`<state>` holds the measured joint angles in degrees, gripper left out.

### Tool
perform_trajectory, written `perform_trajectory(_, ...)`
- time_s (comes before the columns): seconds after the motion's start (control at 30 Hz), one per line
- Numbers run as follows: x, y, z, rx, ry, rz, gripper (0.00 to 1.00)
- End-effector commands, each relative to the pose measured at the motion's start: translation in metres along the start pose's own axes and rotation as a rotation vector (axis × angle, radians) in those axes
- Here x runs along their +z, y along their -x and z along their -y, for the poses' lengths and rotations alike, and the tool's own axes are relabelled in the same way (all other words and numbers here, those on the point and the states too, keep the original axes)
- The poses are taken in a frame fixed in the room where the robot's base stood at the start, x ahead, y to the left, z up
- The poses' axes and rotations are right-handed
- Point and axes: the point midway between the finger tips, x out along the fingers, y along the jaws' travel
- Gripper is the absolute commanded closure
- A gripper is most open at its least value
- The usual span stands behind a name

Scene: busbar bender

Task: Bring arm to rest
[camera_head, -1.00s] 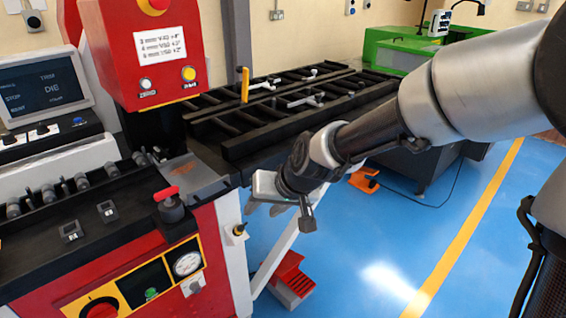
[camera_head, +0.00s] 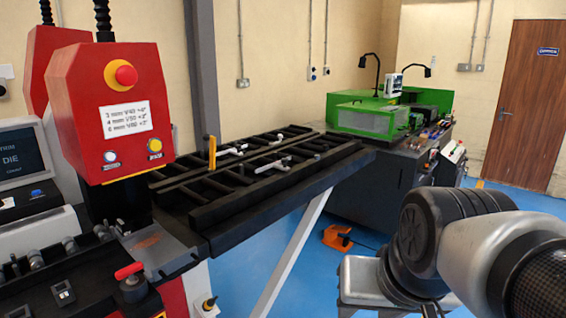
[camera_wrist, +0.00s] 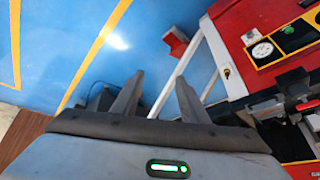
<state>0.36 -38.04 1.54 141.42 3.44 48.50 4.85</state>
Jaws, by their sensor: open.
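My gripper (camera_wrist: 157,97) shows in the wrist view with its two fingers apart and nothing between them. It points out over the blue floor (camera_wrist: 60,60), with the red bending machine (camera_wrist: 292,55) to its right. In the head view my arm is folded at the lower right, and the gripper's fingers are not visible there. The arm is clear of the bending machine's control box (camera_head: 125,100) and its black roller table (camera_head: 270,190).
A green machine (camera_head: 380,120) on a dark cabinet stands behind my arm. An orange foot pedal (camera_head: 337,238) lies on the floor. A white slanted leg (camera_head: 290,250) supports the roller table. A brown door (camera_head: 530,100) is at the back right.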

Motion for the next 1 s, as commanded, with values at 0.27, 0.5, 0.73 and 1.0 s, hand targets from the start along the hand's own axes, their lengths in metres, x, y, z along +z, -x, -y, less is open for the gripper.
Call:
perform_trajectory(0.27, -0.003, 0.055, -0.014, 0.039, 0.107, -0.001, 0.6)
perform_trajectory(0.5, -0.033, 0.11, -0.009, 0.038, 0.105, -0.002, 0.6)
perform_trajectory(0.73, -0.066, 0.172, -0.003, 0.038, 0.104, -0.002, 0.6)
perform_trajectory(1.0, -0.074, 0.189, -0.001, 0.037, 0.104, -0.002, 0.69)
